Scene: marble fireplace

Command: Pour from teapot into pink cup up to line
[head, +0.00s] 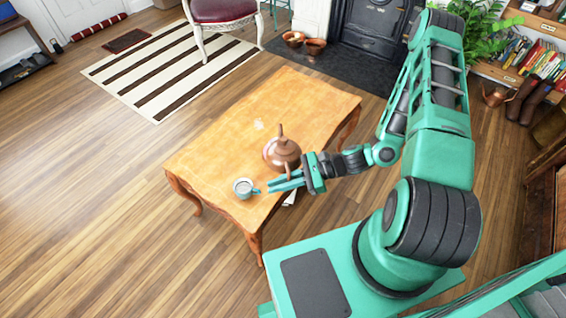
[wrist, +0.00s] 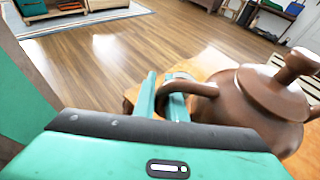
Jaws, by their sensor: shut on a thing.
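A brown teapot (head: 282,153) with a lid is at the near right part of the wooden table (head: 225,150). I cannot tell whether the teapot touches the table. No pink cup shows. The cup's line and fill level are too small to make out.
A small pale thing (head: 258,124) lies on the table beyond the teapot. Something white (head: 290,199) shows under my gripper by the table edge. The table's far part is clear. A chair (head: 223,15), a striped rug (head: 170,72) and the fireplace (head: 370,30) stand behind.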

